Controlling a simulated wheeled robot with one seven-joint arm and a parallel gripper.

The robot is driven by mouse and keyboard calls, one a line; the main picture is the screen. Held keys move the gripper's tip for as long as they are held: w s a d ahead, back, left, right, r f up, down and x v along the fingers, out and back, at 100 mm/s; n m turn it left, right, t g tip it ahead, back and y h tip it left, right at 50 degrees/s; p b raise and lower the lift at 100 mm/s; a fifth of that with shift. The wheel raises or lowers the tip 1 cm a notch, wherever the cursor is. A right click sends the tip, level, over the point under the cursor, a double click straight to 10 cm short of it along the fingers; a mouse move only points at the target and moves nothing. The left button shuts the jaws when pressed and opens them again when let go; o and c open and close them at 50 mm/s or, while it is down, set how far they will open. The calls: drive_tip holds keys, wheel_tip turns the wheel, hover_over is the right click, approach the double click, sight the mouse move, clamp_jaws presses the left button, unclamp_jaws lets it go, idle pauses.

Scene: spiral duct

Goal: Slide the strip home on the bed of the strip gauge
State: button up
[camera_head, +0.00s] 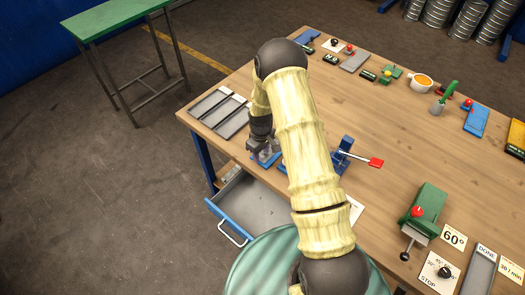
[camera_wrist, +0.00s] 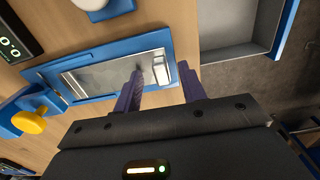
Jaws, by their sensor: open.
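The strip gauge (camera_wrist: 55,75) shows in the wrist view as a long blue frame lying on the wooden bench near its edge. A flat grey metal strip (camera_wrist: 98,77) lies lengthwise inside the frame. A small bright metal block (camera_wrist: 160,70) stands near the frame's right end. My gripper (camera_wrist: 160,88) is open, its two dark purple fingers apart over that right end. The left finger overlaps the strip in the picture; I cannot tell whether it touches. In the head view, my gripper (camera_head: 262,145) is low over the blue gauge (camera_head: 268,160), and my arm hides much of it.
A blue part with a yellow knob (camera_wrist: 30,122) lies left of the gauge in the wrist view. In the head view, a red-handled lever (camera_head: 375,162) stands right of my arm, a grey tray (camera_head: 220,115) lies to the left, and an open drawer (camera_head: 255,205) juts out below the bench.

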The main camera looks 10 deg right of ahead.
clamp_jaws()
drive_tip(key=c, duration=0.8)
unclamp_jaws()
clamp_jaws()
drive_tip(key=shift+a, duration=0.1)
drive_tip(key=shift+s+a, duration=0.15)
drive_tip(key=shift+a, duration=0.15)
drive_tip(key=shift+s+a, duration=0.2)
drive_tip(key=shift+s, duration=0.15)
drive_tip(key=shift+s+a+r, duration=0.1)
drive_tip(key=shift+s+a, duration=0.5)
drive_tip(key=shift+a, duration=0.25)
drive_tip(key=shift+s+a+r, duration=0.1)
drive_tip(key=shift+s+a, duration=0.5)
drive_tip(key=shift+a, duration=0.25)
